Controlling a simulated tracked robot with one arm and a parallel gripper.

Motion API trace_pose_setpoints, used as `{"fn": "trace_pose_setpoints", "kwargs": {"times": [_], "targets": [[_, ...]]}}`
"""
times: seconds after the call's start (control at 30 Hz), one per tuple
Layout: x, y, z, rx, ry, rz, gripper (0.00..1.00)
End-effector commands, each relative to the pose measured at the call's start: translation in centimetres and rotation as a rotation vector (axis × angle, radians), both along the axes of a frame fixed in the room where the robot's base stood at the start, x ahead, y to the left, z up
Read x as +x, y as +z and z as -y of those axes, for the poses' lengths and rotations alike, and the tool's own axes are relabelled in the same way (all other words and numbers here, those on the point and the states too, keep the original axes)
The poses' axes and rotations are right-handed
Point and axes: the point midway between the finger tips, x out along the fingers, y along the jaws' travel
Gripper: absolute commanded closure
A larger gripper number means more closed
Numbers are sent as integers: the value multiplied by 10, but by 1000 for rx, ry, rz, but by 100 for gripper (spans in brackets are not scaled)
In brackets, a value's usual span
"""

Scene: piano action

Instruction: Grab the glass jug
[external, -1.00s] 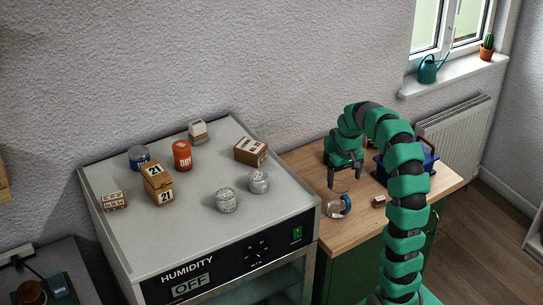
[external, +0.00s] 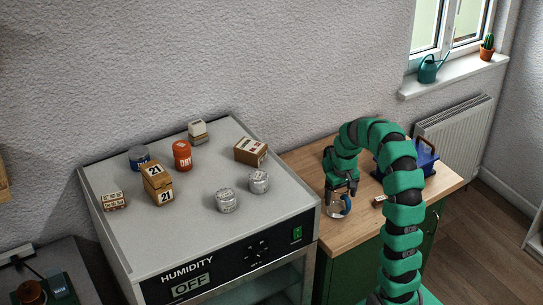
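The glass jug (external: 334,209) stands on the wooden worktop, near its left front edge beside the grey cabinet. It is clear, with a blue handle (external: 347,206) on its right side. My gripper (external: 339,192) points down at the jug, with its fingers at about the jug's rim. The fingers are small and dark and overlap the jug in this view. I cannot tell whether they touch it or how far apart they are.
A small box (external: 379,201) lies on the worktop right of the jug, close to my arm. A blue container (external: 424,162) stands behind my arm. The grey cabinet (external: 190,232) on the left carries several tins and boxes. Bare wood (external: 305,165) shows at the back left.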

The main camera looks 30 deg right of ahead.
Motion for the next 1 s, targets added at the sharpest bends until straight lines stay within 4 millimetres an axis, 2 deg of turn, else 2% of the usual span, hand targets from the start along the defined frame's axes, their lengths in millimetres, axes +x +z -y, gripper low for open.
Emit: {"fn": "trace_pose_setpoints", "kwargs": {"times": [0.03, 0.2, 0.27, 0.67, 1.0], "targets": [[0, 0, 0, 0, 0, 0, 30], [0, 0, 0, 0, 0, -1, 77], [0, 0, 0, 0, 0, 0, 91], [0, 2, 0, 0, 0, -1, 91], [0, 19, 0, 0, 0, 2, 91]]}}
